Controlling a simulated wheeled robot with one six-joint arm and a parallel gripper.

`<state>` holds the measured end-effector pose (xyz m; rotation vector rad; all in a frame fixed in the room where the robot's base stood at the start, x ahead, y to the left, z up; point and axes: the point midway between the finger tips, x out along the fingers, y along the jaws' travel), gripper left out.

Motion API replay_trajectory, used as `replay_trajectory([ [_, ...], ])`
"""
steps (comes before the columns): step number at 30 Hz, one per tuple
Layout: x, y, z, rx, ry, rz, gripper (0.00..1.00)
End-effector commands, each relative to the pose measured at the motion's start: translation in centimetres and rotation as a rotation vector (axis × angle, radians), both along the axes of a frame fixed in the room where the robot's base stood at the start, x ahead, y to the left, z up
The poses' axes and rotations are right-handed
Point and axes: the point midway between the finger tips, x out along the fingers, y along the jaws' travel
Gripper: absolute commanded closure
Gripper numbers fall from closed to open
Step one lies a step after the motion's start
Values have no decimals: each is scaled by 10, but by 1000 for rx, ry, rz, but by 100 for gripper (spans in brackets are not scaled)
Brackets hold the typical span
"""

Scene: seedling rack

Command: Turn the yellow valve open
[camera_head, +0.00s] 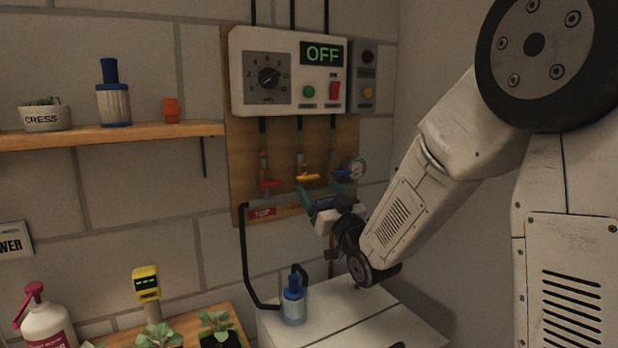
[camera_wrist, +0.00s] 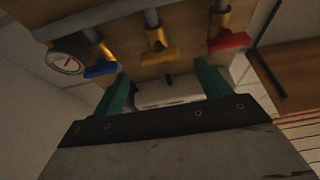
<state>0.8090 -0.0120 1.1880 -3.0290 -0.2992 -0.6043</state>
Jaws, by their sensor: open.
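The yellow valve (camera_head: 307,178) is the middle of three valves on the wooden board, with its handle lying crosswise to its vertical pipe. It also shows at the top centre of the wrist view (camera_wrist: 161,54). My gripper (camera_head: 325,192) is just below and in front of the valves. In the wrist view its two green fingers (camera_wrist: 165,86) are spread apart with nothing between them. The yellow handle lies beyond the fingertips, between their lines, apart from both. The red valve (camera_head: 270,183) is to its left and the blue valve (camera_head: 340,173) to its right in the head view.
A control box (camera_head: 288,72) reading OFF hangs above the valves. A round gauge (camera_head: 356,168) sits beside the blue valve. A blue-capped bottle (camera_head: 293,304) stands on the white cabinet (camera_head: 370,312) below. A wooden shelf (camera_head: 110,137) is at left.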

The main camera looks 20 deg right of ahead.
Motion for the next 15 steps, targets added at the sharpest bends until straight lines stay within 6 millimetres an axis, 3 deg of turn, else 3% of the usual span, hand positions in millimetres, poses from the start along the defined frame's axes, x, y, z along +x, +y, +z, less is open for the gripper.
replay_trajectory([
  [9,45,10,20,0,-1,1,24],
  [15,59,12,26,0,0,0,24],
])
